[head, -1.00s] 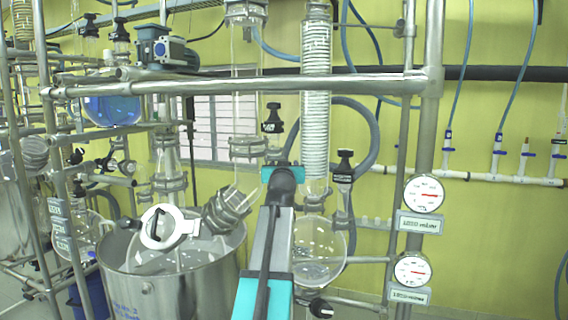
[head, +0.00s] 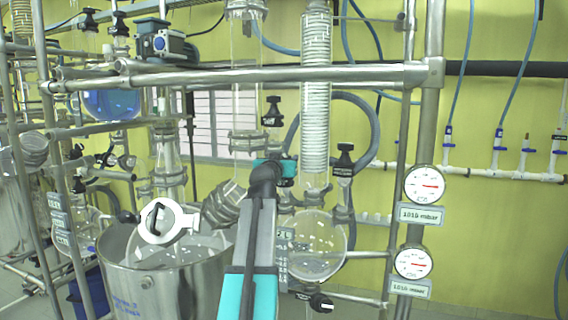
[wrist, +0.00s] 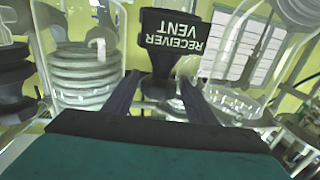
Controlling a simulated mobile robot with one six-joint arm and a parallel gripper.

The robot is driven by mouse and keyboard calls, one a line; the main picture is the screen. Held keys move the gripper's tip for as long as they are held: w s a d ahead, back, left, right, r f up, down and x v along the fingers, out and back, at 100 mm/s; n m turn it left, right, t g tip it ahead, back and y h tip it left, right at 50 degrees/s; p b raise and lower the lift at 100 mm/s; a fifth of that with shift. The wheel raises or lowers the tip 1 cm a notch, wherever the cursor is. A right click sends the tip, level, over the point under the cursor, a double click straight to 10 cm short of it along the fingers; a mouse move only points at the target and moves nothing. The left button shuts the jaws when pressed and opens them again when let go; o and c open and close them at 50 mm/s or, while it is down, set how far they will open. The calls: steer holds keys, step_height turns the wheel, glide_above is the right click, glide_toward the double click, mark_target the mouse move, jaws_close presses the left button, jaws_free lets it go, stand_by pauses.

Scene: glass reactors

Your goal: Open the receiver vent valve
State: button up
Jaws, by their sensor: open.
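The receiver vent valve (wrist: 178,40) fills the top middle of the wrist view, a black knob with white lettering that reads upside down. It narrows to a dark stem below. My gripper (wrist: 158,95) is open, with one dark finger on each side of the lower stem. I cannot tell whether either finger touches it. In the head view my gripper (head: 268,168) is at the end of the teal and grey arm, its fingertips mostly hidden. A black-capped valve (head: 272,112) stands just above it, left of the coiled condenser; I cannot tell if it is the same valve.
The coiled glass condenser (head: 316,90) and a clear glass column (head: 246,100) stand close to the gripper. A round flask (head: 315,245) and another black valve (head: 344,160) are to the right. A steel vessel (head: 165,285) stands at lower left. Frame pipes cross above.

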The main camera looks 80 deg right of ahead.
steer(key=shift+d+f+m+g+b, duration=0.15)
steer(key=shift+m+g+b, duration=0.35)
steer(key=shift+b, duration=1.1)
steer(key=shift+g+b, duration=0.45)
steer(key=shift+g, duration=0.05)
steer(key=shift+c, duration=0.6)
steer(key=c, duration=0.7)
steer(key=shift+r, duration=0.2)
steer(key=shift+c, duration=0.2)
steer(key=n+t+p, duration=0.1)
steer(key=t+p, duration=0.1)
steer(key=p, duration=0.3)
steer(key=shift+s+a+r, duration=0.1)
steer(key=shift+a, duration=0.1)
steer(key=shift+n+t+p, duration=0.7)
steer(key=shift+t+p, duration=0.15)
steer(key=shift+t, duration=0.25)
steer(key=shift+f+n+t, duration=0.2)
steer(key=shift+n+t, duration=0.4)
steer(key=shift+t, duration=0.3)
steer(key=b, duration=0.1)
steer(key=t+b, duration=0.1)
steer(key=b, duration=0.1)
steer(key=shift+d+f+n+y, duration=0.1)
steer(key=shift+f+n+y, duration=0.1)
steer(key=shift+n+y, duration=0.1)
